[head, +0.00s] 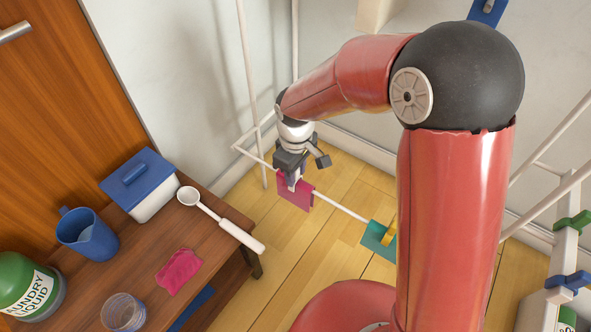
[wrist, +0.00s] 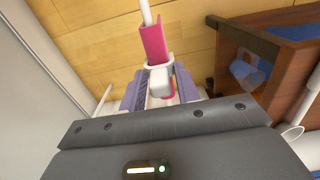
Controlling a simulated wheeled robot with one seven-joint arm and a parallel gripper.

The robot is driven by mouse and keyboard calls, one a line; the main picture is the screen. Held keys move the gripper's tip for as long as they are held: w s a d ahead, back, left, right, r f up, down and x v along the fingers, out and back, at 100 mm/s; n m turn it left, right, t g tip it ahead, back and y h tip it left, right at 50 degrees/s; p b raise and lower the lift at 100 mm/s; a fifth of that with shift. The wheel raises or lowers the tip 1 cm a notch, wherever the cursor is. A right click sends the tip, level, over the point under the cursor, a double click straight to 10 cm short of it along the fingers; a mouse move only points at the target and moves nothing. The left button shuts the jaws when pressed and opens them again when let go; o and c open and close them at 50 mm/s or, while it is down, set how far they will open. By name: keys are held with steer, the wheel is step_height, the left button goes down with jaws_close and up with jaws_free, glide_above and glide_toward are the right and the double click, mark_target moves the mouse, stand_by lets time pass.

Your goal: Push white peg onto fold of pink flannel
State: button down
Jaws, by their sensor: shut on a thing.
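A pink flannel (head: 296,194) hangs folded over a thin white rail in the head view. Its pink fold (wrist: 154,40) lies along the rail in the wrist view. My gripper (head: 292,178) is right above this flannel, pointing down. In the wrist view my gripper (wrist: 160,88) is shut on the white peg (wrist: 159,77), which sits between its two fingers. The peg's far end is at the flannel's fold, and pink shows beside and below it. I cannot tell how far the peg's jaws straddle the fold. In the head view the peg is mostly hidden by the gripper.
A teal cloth (head: 372,240) with a yellow peg (head: 391,233) hangs farther right on the rail. The wooden table (head: 222,203) at left holds a blue-lidded box (head: 152,200), a blue jug (head: 92,240), a white scoop (head: 215,214), and a crumpled pink cloth (head: 179,270).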

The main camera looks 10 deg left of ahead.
steer(key=c, duration=0.9)
jaws_free()
steer(key=shift+c, duration=0.2)
